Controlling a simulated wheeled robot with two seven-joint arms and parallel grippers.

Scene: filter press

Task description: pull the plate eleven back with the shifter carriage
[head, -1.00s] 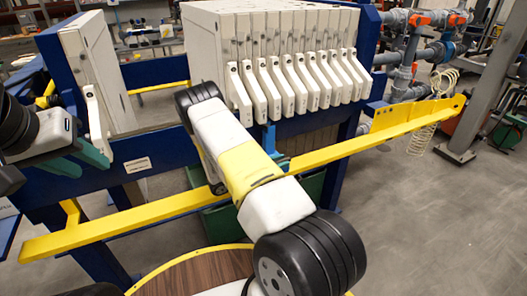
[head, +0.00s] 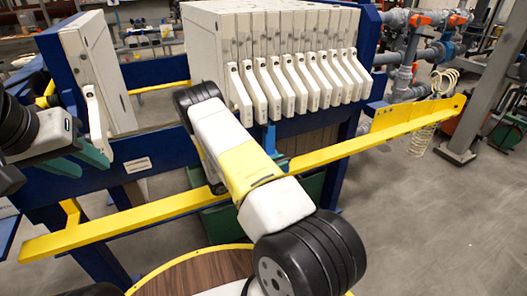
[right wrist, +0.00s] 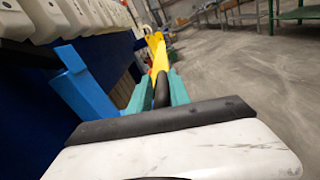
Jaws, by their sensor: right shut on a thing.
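The white filter plates (head: 262,33) stand in a pack on the blue press frame, with a row of white side handles (head: 288,90). One white plate (head: 95,75) stands apart at the left; I cannot read which plate is eleven. The blue shifter carriage (right wrist: 82,82) is beside my right gripper (right wrist: 158,90), below the plate handles; a bit of it shows in the head view (head: 268,138). My right gripper is shut on a dark bar (right wrist: 162,90); in the head view my own arm hides it. My left gripper (head: 82,160) is open and empty near the left plate's handle (head: 95,120).
A yellow rail (head: 350,143) runs along the front of the press. Grey pipes with orange valves (head: 420,18) stand at the back right. The floor (head: 420,220) at the right is clear.

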